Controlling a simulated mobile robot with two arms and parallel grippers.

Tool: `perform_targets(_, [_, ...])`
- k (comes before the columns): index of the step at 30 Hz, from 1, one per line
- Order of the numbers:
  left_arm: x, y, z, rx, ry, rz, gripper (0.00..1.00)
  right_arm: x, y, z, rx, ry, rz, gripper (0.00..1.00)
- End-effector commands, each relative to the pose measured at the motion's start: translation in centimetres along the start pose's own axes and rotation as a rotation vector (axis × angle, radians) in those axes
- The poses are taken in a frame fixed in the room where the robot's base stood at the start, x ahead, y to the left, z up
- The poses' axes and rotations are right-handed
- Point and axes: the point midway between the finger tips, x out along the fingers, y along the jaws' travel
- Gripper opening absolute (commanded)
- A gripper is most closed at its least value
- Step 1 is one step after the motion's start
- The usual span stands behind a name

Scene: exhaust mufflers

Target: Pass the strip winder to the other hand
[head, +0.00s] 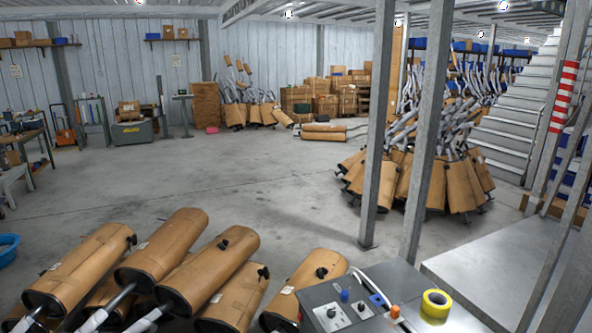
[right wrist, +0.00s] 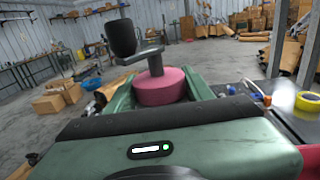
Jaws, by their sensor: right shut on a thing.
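The strip winder (right wrist: 165,88) shows in the right wrist view as a thick pink-red disc with a black post, crossbar and upright black piece on top. My right gripper (right wrist: 161,93), with green fingers, is shut on the pink disc. The disc's lower edge is hidden behind the gripper body. The head view shows neither the winder nor either gripper. My left gripper is in neither view.
A grey worktop (head: 395,285) at the lower right of the head view bears a yellow tape roll (head: 436,303) and a control panel (head: 338,309). Wrapped mufflers (head: 165,243) lie at the lower left. Steel posts (head: 428,130) rise behind the worktop. Open floor lies beyond.

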Motion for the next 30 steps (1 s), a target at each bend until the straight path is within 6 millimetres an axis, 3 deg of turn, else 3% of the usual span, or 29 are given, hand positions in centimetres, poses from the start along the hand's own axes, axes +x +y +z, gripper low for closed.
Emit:
perform_targets(28, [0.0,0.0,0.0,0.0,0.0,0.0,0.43,0.8,-3.9,2.3,0.006,-0.001,-0.496,0.06])
perform_targets(29, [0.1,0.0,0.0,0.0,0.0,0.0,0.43,0.8,-4.1,2.2,0.005,-0.001,-0.512,0.06])
perform_targets(30, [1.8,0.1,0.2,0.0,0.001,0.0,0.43,0.8,-4.0,0.4,0.0,0.001,-0.501,0.06])
